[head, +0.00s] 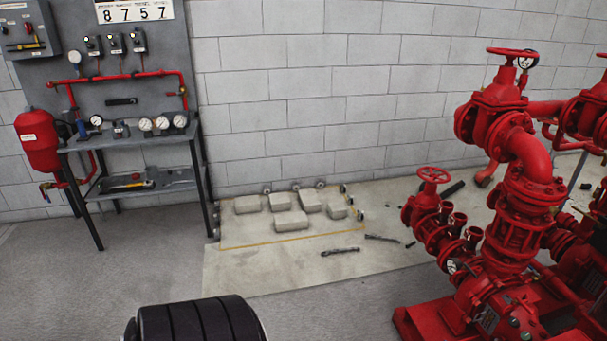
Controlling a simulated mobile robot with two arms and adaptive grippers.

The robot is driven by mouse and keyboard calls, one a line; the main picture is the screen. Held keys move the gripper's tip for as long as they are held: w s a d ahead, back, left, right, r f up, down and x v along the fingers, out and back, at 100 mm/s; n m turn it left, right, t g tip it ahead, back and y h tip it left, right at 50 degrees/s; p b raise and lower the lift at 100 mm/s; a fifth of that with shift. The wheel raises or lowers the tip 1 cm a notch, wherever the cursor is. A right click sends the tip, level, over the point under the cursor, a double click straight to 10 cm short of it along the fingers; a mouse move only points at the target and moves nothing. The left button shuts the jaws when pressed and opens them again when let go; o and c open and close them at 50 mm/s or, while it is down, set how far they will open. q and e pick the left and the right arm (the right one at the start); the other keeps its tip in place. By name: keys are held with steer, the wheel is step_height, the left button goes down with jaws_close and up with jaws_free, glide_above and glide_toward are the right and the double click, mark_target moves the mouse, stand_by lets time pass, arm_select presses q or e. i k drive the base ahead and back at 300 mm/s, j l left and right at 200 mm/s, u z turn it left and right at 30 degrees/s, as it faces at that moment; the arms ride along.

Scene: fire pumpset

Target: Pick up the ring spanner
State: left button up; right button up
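Two thin dark metal hand tools lie on the pale floor slab left of the red pumps. The nearer tool (340,251) lies almost level in the picture and looks like a spanner. The farther tool (382,238) lies to its right, apart from it. They are too small to tell which one is the ring spanner. More tools (130,185) lie on the lower shelf of the bench at left, also too small to name surely. Neither of my grippers shows in the head view.
Red pumps and valves (510,225) fill the right side. Several pale blocks (290,221) lie inside a yellow outline by the wall. A grey bench (200,150) with gauges and a red tank (38,140) stand at left.

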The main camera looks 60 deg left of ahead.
mark_target(349, 249)
steer(key=i+j+u, duration=0.25)
steer(key=j+u, duration=0.25)
steer(key=i+j+u, duration=0.3)
steer(key=u, duration=0.2)
steer(key=i+j+u, duration=0.5)
steer(key=i+j, duration=0.15)
steer(key=i, duration=0.25)
steer(key=i+j, duration=0.15)
steer(key=i, duration=0.2)
steer(key=z, duration=2.75)
